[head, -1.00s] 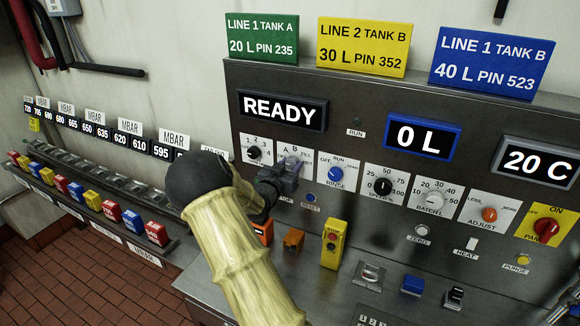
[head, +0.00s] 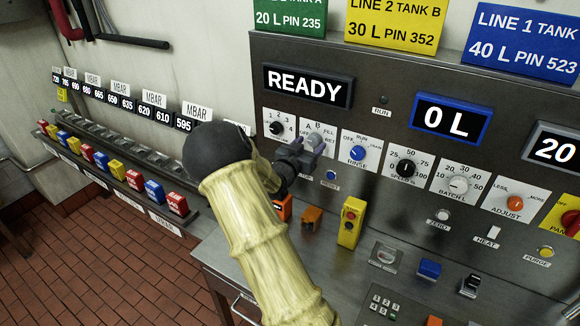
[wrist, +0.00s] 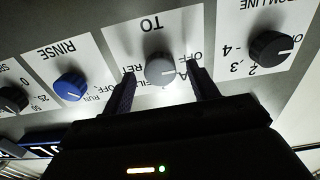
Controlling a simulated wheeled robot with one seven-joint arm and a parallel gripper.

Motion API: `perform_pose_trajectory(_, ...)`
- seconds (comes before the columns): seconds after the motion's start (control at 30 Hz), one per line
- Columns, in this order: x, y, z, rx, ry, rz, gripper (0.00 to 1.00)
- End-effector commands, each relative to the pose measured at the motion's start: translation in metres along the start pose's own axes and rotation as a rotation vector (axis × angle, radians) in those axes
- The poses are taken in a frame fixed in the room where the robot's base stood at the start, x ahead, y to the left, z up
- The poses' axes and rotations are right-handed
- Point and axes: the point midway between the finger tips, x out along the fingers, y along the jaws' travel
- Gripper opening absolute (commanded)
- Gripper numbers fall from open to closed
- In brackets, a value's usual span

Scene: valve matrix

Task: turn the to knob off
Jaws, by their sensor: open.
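The TO knob (wrist: 160,68) is a small grey round knob on a white plate in the wrist view, where the labels are upside down. OFF, A, FILL and RET are printed around it. A pale mark on it appears to point right, toward the OFF and A side. My gripper (wrist: 163,82) is open, with one finger on each side of the knob; whether they touch it cannot be told. In the head view my gripper (head: 298,154) is at the TO knob (head: 314,142) and covers part of its plate.
The blue RINSE knob (head: 357,153) is right of it, the black line knob (head: 277,128) left. A READY display (head: 308,87) is above. A yellow button box (head: 351,222) stands on the ledge below. Coloured blocks line a rail at left.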

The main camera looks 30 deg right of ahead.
Motion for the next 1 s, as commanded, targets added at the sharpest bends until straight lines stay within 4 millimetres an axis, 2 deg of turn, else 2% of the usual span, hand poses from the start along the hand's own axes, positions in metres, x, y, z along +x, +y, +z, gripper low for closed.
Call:
perform_pose_trajectory(0.4,-0.084,-0.002,0.003,0.001,-0.002,-0.005,0.59)
perform_pose_trajectory(0.7,-0.139,-0.002,0.002,0.001,-0.003,-0.006,0.59)
perform_pose_trajectory(0.83,-0.151,-0.001,0.001,-0.001,-0.001,-0.004,0.59)
perform_pose_trajectory(1.0,-0.154,0.000,0.001,-0.001,-0.002,-0.001,0.59)
